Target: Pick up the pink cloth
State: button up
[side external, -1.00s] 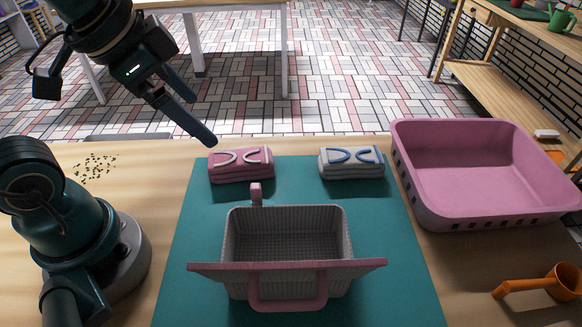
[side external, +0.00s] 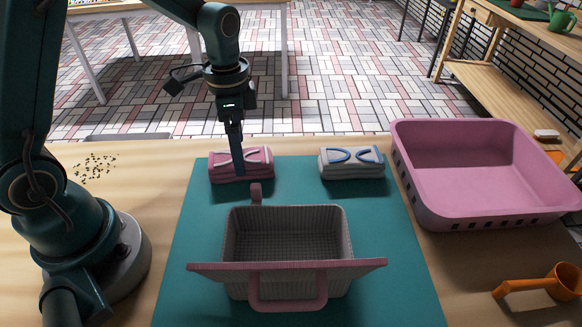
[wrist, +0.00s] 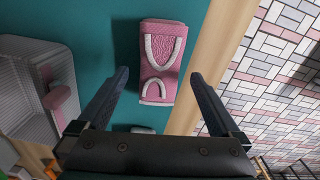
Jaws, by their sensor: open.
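The pink cloth (side external: 257,163) is a folded bundle with white curved trim, lying on the back left of the teal mat (side external: 190,245). My gripper (side external: 239,172) points down at the cloth in the side view, its fingers overlapping the cloth's front middle part. In the wrist view the pink cloth (wrist: 163,62) lies ahead of and between the two spread fingers of my gripper (wrist: 160,75). The fingers are open with nothing between them, and the cloth looks apart from them.
A grey basket with pink handles (side external: 287,235) stands just in front of the cloth. A white cloth with blue trim (side external: 351,162) lies to the right. A large pink bin (side external: 480,205) and an orange scoop (side external: 548,286) are farther right. The table's back edge is close behind the cloth.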

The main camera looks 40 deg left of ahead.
jog(key=shift+f, duration=1.75)
jog(key=c, duration=1.4)
jog(key=shift+r, duration=0.1)
